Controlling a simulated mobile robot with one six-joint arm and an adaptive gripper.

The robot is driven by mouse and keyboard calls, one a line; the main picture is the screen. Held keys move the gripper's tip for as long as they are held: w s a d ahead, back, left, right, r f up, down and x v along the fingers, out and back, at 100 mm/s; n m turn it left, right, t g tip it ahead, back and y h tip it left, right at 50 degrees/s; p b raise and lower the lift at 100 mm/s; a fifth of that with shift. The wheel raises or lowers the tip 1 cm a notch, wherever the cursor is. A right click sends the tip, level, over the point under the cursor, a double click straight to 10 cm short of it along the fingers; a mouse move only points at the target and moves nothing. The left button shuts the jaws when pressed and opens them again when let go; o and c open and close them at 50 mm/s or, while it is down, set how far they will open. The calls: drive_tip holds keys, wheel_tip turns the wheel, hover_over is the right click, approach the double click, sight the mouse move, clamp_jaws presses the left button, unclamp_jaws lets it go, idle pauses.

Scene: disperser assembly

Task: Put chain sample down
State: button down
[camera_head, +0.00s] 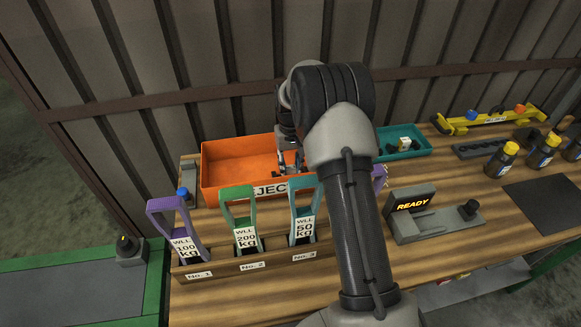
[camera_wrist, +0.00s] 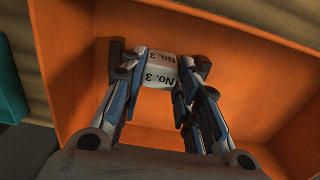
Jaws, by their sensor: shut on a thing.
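The chain sample (camera_wrist: 160,72) shows in the wrist view as a white block marked "No. 3", with dark pieces at its sides. My gripper (camera_wrist: 158,86) is shut on it, one finger on each side. Behind it are the orange walls and floor of the reject bin (camera_wrist: 260,75). In the head view my gripper (camera_head: 290,165) is at the right part of the orange reject bin (camera_head: 225,190), partly hidden by my arm. I cannot tell whether the sample touches the bin floor.
Slings tagged 100 kg (camera_head: 183,243), 200 kg (camera_head: 246,236) and 50 kg (camera_head: 305,228) stand in a wooden rack before the bin. A teal tray (camera_head: 415,150) and a device reading "READY" (camera_head: 412,203) are to the right. The bin's left half is empty.

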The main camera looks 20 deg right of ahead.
drive_tip(key=shift+r, duration=0.15)
drive_tip(key=c, duration=1.2)
unclamp_jaws()
drive_tip(key=shift+f, duration=0.2)
